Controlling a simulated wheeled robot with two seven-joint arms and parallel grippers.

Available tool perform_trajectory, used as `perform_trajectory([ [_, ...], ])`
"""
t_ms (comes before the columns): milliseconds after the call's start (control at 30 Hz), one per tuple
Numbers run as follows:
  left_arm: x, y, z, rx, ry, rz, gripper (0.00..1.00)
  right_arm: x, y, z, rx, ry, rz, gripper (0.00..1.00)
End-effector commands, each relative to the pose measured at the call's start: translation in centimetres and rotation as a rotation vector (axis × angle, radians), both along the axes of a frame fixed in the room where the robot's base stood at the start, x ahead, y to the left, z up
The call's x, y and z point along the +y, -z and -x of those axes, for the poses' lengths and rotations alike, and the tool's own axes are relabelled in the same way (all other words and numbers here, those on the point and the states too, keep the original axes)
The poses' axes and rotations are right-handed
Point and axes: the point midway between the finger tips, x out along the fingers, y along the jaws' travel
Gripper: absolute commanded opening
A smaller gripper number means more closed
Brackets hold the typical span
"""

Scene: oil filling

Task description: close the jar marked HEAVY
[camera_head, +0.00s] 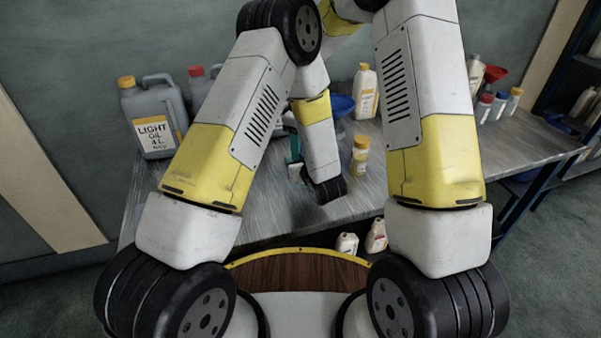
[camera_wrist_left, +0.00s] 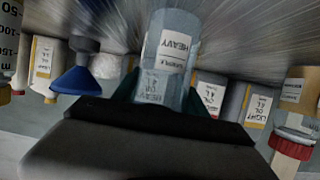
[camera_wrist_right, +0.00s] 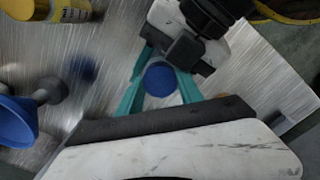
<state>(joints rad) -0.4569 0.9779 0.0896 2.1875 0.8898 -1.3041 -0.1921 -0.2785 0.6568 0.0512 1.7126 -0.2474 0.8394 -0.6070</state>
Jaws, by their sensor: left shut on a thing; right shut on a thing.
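The clear bluish jar marked HEAVY (camera_wrist_left: 170,55) is held between the teal fingers of my left gripper (camera_wrist_left: 163,90), which is shut on it. Its mouth end is hidden by the gripper body in the left wrist view. In the right wrist view a round blue lid (camera_wrist_right: 159,78) sits between the teal fingers of my right gripper (camera_wrist_right: 158,92), which is shut on it. My left gripper shows just beyond the lid there. Whether the lid touches the jar is hidden. In the head view my forearm covers most of the jar and lid.
A grey LIGHT OIL can (camera_head: 152,118) stands at the left of the metal table (camera_head: 510,145). A yellow-capped container (camera_head: 360,155) stands right of my forearm. A white bottle (camera_head: 365,92) is behind it. A blue funnel (camera_wrist_right: 15,122) is left in the right wrist view.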

Motion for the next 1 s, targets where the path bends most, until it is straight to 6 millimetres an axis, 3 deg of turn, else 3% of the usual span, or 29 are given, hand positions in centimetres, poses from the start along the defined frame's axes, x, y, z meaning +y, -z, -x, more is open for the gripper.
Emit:
perform_trajectory([
  [400, 0.0, 0.01, 0.0, 0.0, 0.0, 0.0, 0.0, 0.04, 0.0, 0.0, -0.001, 0.532, 0.001, 0.0],
  [700, -0.01, 0.01, 0.02, 0.0, 0.0, 0.0, 0.0, 0.03, 0.01, -0.01, -0.001, 0.566, -0.001, 0.0],
  [733, -0.01, 0.01, 0.02, 0.0, 0.0, 0.0, 0.0, 0.03, 0.01, -0.01, -0.001, 0.566, -0.001, 0.45],
  [833, -0.01, 0.01, 0.02, 0.0, 0.0, 0.0, 0.0, 0.01, 0.01, -0.02, -0.001, 0.565, -0.001, 0.65],
  [1000, -0.01, 0.01, 0.0, 0.0, 0.0, 0.0, 0.0, 0.01, 0.01, -0.02, -0.001, 0.565, -0.001, 0.65],
])
